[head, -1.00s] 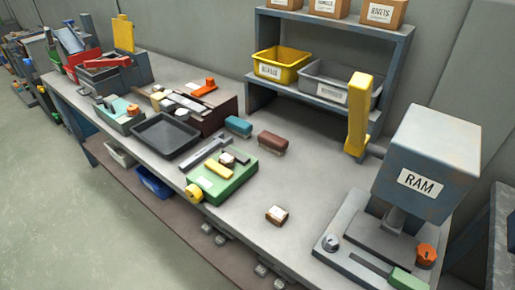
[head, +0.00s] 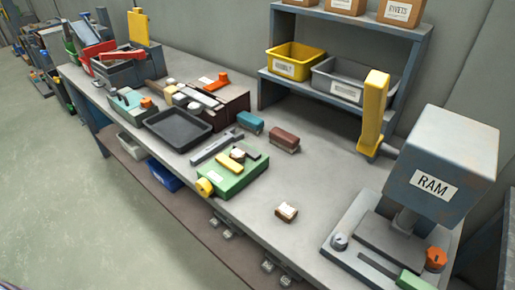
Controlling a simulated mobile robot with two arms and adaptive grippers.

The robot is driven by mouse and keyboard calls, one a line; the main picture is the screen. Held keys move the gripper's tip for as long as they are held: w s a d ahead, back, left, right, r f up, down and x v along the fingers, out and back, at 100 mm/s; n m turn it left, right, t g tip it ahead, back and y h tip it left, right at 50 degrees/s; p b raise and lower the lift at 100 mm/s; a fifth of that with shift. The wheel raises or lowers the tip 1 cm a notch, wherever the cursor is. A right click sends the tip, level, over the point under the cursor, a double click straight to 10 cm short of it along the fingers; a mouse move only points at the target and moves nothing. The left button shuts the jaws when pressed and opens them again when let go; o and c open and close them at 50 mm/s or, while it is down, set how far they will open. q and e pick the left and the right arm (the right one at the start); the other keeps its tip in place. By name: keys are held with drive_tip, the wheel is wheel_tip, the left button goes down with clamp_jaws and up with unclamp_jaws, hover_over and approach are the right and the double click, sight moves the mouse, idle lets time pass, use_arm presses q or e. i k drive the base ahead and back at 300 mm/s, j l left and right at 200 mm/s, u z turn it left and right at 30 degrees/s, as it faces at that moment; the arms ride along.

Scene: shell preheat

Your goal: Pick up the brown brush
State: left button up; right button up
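The brown brush (head: 285,140) lies on the grey workbench (head: 325,185), a reddish-brown block with a paler strip along its lower edge. It sits just right of a teal brush (head: 250,122) of similar shape, with a small gap between them. Nothing covers it. Neither of my grippers shows in the head view.
A green box (head: 232,178) with pieces on top and a black tray (head: 178,128) lie to the left. A small brown-and-white block (head: 286,212) lies in front. The RAM press (head: 440,165) stands right, with a yellow lever (head: 374,110). A shelf with a yellow bin (head: 294,62) stands behind.

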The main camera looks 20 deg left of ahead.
sight(289, 142)
drive_tip(key=j+z, duration=0.8)
drive_tip(key=j, duration=0.25)
drive_tip(key=j+z, duration=0.4)
drive_tip(key=k+j, duration=0.05)
drive_tip(key=j, duration=0.05)
